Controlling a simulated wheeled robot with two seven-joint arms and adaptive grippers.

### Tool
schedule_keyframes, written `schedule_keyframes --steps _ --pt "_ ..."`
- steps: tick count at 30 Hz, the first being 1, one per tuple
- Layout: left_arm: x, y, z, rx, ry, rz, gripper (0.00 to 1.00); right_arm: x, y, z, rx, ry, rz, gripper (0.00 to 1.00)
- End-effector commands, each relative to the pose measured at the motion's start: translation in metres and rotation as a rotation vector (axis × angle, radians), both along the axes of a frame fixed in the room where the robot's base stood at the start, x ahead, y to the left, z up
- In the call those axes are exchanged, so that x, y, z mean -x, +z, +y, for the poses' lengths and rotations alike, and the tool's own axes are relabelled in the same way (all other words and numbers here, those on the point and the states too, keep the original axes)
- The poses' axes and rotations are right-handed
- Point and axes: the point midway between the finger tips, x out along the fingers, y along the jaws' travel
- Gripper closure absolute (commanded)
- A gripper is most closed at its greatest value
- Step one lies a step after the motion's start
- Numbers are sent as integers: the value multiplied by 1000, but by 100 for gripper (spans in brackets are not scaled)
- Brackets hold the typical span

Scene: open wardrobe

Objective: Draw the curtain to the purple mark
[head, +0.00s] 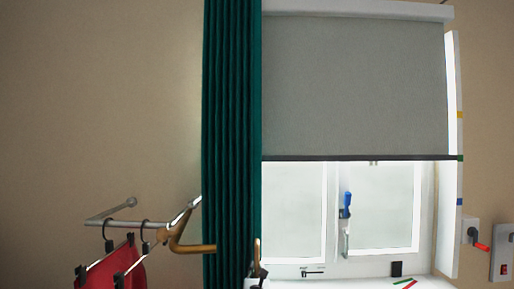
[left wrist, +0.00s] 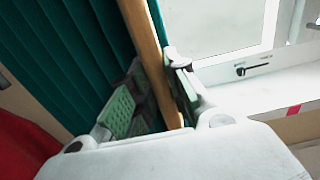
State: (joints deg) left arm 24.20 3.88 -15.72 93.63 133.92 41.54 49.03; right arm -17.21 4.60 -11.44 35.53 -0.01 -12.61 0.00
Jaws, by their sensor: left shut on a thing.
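The teal curtain (head: 230,120) hangs gathered in a narrow bunch at the left side of the window. In the left wrist view the curtain (left wrist: 65,55) fills the upper left in folds. My left gripper (head: 257,275) is low at the curtain's right edge. In the left wrist view my left gripper (left wrist: 160,105) is shut on a wooden rod (left wrist: 147,50) that stands in front of the curtain. The rod's top (head: 257,248) shows in the head view. I cannot make out a purple mark. My right gripper is not in view.
A grey roller blind (head: 355,85) covers the window's upper half. The window (head: 380,210) has a blue-handled item on it. Red and green strips lie on the sill (head: 425,284). A rail (head: 125,223) with hangers and red clothing (head: 110,270) stands at left.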

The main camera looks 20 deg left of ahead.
Motion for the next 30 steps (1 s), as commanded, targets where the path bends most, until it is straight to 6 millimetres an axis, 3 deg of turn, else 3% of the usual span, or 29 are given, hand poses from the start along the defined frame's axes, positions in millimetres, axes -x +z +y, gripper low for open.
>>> schedule_keyframes --steps 30 --pt "-14 -1 -51 1 -2 1 96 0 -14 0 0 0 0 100"
